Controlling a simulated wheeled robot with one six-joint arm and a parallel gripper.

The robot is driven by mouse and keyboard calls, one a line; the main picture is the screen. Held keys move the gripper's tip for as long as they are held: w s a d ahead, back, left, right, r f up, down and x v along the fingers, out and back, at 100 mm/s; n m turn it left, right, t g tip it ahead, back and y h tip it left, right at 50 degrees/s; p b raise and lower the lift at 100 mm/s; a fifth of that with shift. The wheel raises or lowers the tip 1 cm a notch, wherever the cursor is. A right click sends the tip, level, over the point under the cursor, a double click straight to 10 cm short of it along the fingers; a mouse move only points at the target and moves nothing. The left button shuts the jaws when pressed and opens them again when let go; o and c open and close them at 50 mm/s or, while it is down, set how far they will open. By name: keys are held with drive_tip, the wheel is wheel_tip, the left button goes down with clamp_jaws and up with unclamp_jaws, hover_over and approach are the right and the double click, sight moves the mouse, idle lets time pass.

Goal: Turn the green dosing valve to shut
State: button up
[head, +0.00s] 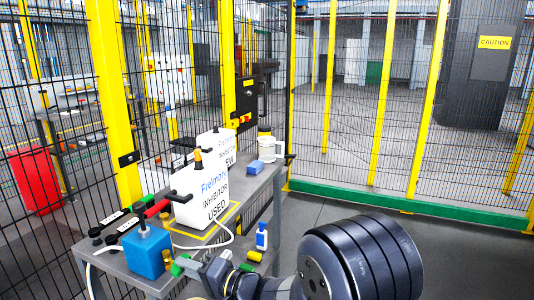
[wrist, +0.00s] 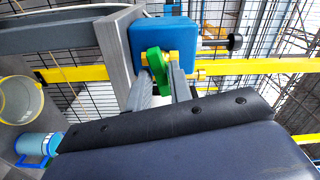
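The green dosing valve handle (wrist: 155,62) sits on a yellow fitting at the face of a blue box (wrist: 147,42). In the head view the green handle (head: 178,268) shows small at the right of the blue box (head: 147,254), on the near end of the bench. My gripper (wrist: 165,88) is at the handle, its two dark fingers apart on either side of the handle's lower end. A gap seems to show beside the handle; contact is unclear. In the head view my gripper (head: 193,270) is partly hidden by my wrist.
Red and black handles (head: 157,209) rise behind the blue box. A small blue-and-white bottle (head: 262,238) is beside the bench. Mesh fencing surrounds; floor at right is clear.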

clamp_jaws()
drive_tip(key=shift+r+m+p, duration=0.1)
drive_tip(key=shift+m+p, duration=0.2)
drive_tip(key=shift+p, duration=0.3)
drive_tip(key=m+p, duration=0.2)
drive_tip(key=p, duration=0.1)
drive_tip(key=shift+o, duration=2.4)
unclamp_jaws()
drive_tip(key=p+v, duration=0.1)
drive_tip(key=v, duration=0.6)
